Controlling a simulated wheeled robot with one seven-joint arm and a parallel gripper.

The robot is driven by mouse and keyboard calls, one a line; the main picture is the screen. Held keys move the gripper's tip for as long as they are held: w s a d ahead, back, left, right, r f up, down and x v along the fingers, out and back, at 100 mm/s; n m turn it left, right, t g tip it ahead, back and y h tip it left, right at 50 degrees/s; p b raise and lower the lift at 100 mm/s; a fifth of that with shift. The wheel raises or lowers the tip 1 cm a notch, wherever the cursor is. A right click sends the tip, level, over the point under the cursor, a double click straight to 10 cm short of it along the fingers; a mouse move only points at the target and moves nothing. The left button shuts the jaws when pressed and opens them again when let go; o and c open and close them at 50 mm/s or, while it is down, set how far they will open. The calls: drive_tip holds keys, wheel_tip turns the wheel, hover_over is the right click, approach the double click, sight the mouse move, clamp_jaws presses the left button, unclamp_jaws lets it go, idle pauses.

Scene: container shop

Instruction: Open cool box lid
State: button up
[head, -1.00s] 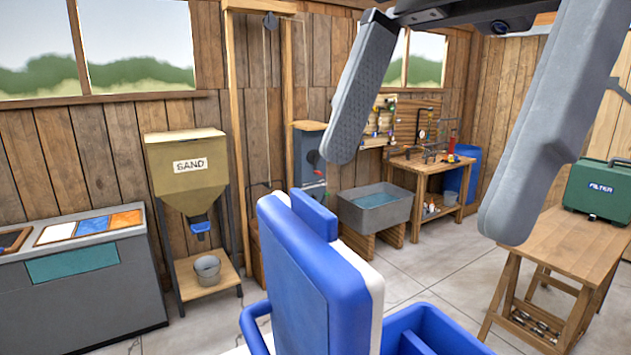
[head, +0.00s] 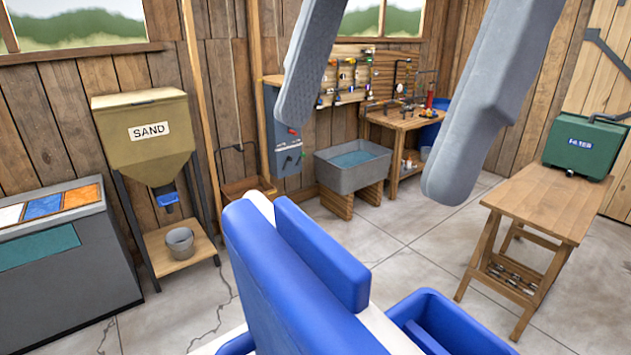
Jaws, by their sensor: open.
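The cool box lid (head: 270,275) is a thick blue panel with a raised blue block and a white edge. It stands steeply tilted at the bottom middle of the head view; its lower part is cut off. A blue open-topped part (head: 470,325), seemingly of the cool box, shows at its lower right. My gripper (head: 368,155) has two grey fingers spread wide apart, with nothing between them. The fingers hang from the top of the picture, above the lid in the view. I see no clear contact with the lid.
A wooden table (head: 535,205) with a green filter case (head: 585,148) stands at the right. A sand hopper (head: 140,115) and a grey counter (head: 70,275) are at the left. A grey basin (head: 352,168) stands behind. Open floor lies between basin and table.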

sight(315, 227)
drive_tip(key=shift+p+x, duration=0.55)
drive_tip(key=shift+x, duration=2.6)
